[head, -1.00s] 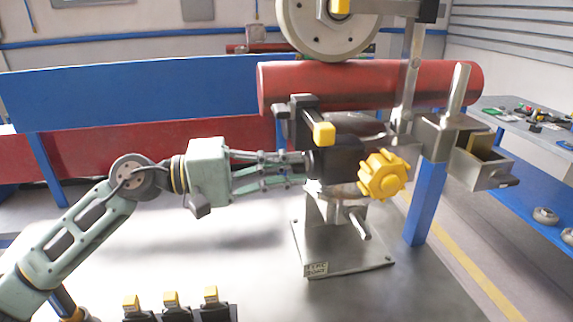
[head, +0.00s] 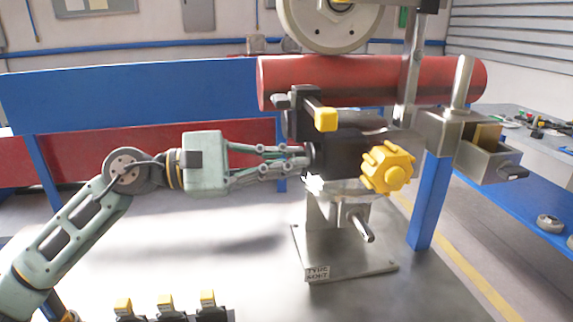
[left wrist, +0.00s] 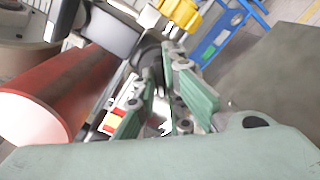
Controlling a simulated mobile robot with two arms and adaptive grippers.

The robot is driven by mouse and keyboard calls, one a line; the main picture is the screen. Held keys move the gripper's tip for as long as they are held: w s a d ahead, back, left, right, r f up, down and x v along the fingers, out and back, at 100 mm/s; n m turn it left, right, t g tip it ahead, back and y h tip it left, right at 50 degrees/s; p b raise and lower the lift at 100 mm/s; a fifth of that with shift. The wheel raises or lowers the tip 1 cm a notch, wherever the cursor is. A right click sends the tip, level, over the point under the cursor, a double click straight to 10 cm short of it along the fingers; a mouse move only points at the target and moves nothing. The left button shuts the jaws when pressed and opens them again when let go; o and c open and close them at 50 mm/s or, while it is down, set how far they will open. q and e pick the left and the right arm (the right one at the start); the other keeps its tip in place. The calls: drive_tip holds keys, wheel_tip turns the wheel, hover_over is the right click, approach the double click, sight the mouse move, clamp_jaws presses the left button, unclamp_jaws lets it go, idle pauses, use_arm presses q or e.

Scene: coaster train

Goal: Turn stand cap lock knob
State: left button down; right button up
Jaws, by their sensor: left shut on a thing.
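My left gripper (head: 304,160) reaches in from the left. It is shut on a small dark part at the left end of the black clamp block (head: 345,152) on the stand. The fingers hide most of that part; in the left wrist view the fingertips close around a dark round piece (left wrist: 149,50). I cannot tell for certain that this is the cap lock knob. A yellow star-shaped knob (head: 387,170) sits on the block's right side, apart from my fingers; yellow also shows in the left wrist view (left wrist: 181,12). My right gripper is not in view.
A red roller (head: 370,80) lies behind and above the block, with a pale wheel (head: 330,22) on top. The stand's base plate (head: 345,258) rests on the grey table. Several yellow-topped black parts (head: 165,305) stand at the front. A metal box bracket (head: 485,160) is at right.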

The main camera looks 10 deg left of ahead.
use_arm(q)
drive_tip(key=shift+r+n+p, duration=0.1)
drive_tip(key=shift+n+p, duration=0.7)
drive_tip(key=shift+n, duration=4.1)
drive_tip(key=c, duration=1.8)
unclamp_jaws()
drive_tip(key=shift+c, duration=0.2)
drive_tip(key=v, duration=0.7)
drive_tip(key=shift+a, duration=0.25)
drive_tip(key=shift+s, duration=0.1)
